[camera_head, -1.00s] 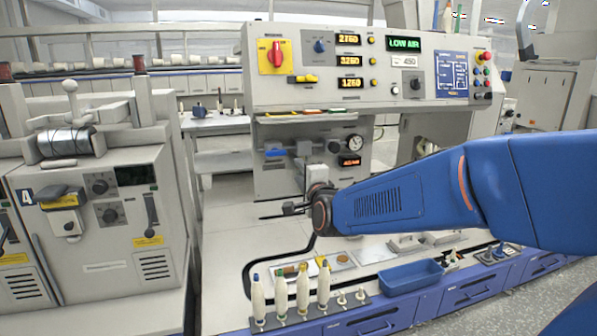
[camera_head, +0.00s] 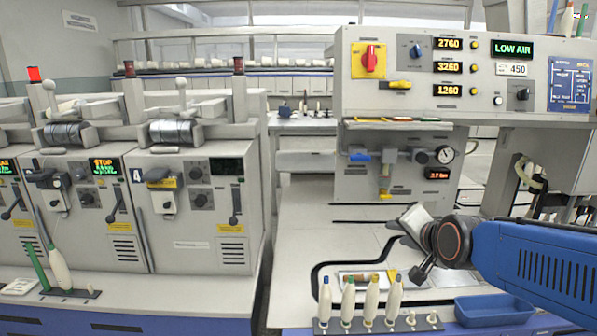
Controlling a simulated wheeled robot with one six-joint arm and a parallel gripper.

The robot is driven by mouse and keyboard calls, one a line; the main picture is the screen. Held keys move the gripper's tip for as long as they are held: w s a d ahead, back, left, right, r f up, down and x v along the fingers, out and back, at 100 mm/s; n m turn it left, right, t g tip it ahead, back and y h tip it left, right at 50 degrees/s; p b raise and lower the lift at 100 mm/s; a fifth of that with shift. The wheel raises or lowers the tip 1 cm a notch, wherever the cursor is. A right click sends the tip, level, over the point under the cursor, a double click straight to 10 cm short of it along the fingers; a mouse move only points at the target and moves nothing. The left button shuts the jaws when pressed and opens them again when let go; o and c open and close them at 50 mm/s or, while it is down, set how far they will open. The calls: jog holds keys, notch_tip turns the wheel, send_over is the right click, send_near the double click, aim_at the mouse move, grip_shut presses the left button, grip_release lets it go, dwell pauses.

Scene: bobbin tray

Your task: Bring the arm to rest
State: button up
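My gripper (camera_head: 408,252) is at the end of my blue arm, which reaches in from the right edge. It hangs above the pale bench top, behind and above the row of bobbins (camera_head: 371,303). A grey plate-like part and a dark block show at its end. I cannot tell how far apart the fingers are. No held object can be made out.
A blue tray (camera_head: 494,311) lies below my arm. The control panel (camera_head: 405,75) reading LOW AIR stands behind. At left are winding machines (camera_head: 195,205), one showing STOP, and a red lamp (camera_head: 34,74).

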jog(key=s+d+f+n+g, duration=0.1)
jog(key=s+f+n+g, duration=0.1)
jog(key=s, duration=0.6)
jog(key=s+d+f+n+g, duration=0.1)
jog(key=s+f+n+g, duration=0.1)
jog(key=s+f+n, duration=0.2)
jog(key=s+d+f+n+g+h, duration=0.1)
jog(key=s+f+n+g, duration=0.2)
jog(key=s, duration=0.8)
jog(key=shift+s+d, duration=0.35)
jog(key=shift+d, duration=0.05)
